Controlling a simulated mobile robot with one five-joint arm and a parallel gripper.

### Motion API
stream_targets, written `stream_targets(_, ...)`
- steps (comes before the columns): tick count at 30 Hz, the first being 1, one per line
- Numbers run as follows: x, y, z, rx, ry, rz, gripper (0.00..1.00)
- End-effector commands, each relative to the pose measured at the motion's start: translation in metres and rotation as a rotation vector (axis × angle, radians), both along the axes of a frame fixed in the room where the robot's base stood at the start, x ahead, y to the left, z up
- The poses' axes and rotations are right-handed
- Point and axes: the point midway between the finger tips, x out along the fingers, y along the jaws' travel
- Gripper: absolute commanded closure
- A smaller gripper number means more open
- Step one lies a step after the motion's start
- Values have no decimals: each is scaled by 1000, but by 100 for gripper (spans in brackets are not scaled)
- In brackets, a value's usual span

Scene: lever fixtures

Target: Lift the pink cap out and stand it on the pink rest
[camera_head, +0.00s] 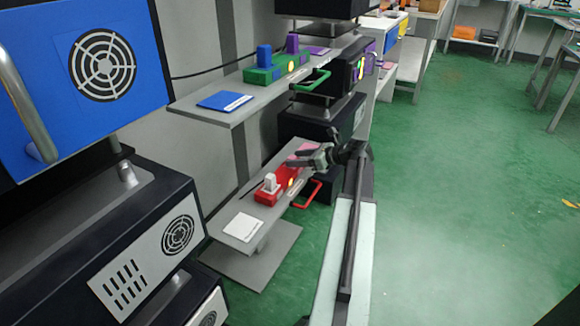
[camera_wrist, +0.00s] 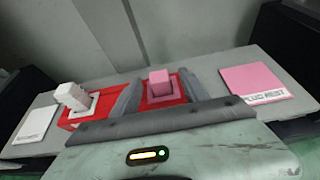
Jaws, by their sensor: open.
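The pink cap (camera_wrist: 159,82) sits in a pink-rimmed socket of the red fixture (camera_wrist: 110,110) in the wrist view. My gripper (camera_wrist: 160,78) is open, with one grey finger on each side of the cap; I cannot tell whether either touches it. The pink rest (camera_wrist: 262,82), a flat square pad with a white label, lies to the right of the fixture. In the head view my gripper (camera_head: 304,160) is over the far end of the red fixture (camera_head: 268,196); I cannot make out the cap there. The pink rest (camera_head: 308,147) shows just beyond the gripper.
A white cap (camera_wrist: 71,96) stands in the fixture's left socket, with a white pad (camera_wrist: 32,127) further left. A red handle (camera_head: 306,196) sticks out from the fixture's front. A higher shelf (camera_head: 222,116) carries a green fixture (camera_head: 276,70).

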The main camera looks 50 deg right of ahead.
Motion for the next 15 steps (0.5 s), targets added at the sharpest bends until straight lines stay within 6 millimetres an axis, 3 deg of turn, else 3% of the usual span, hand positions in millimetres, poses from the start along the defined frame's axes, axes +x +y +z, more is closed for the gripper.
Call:
stream_targets(4,22,6,-12,0,0,1,47)
stream_targets(10,23,7,-10,1,0,1,47)
stream_targets(11,23,7,-10,1,0,1,53)
stream_targets(15,23,8,-10,0,0,1,92)
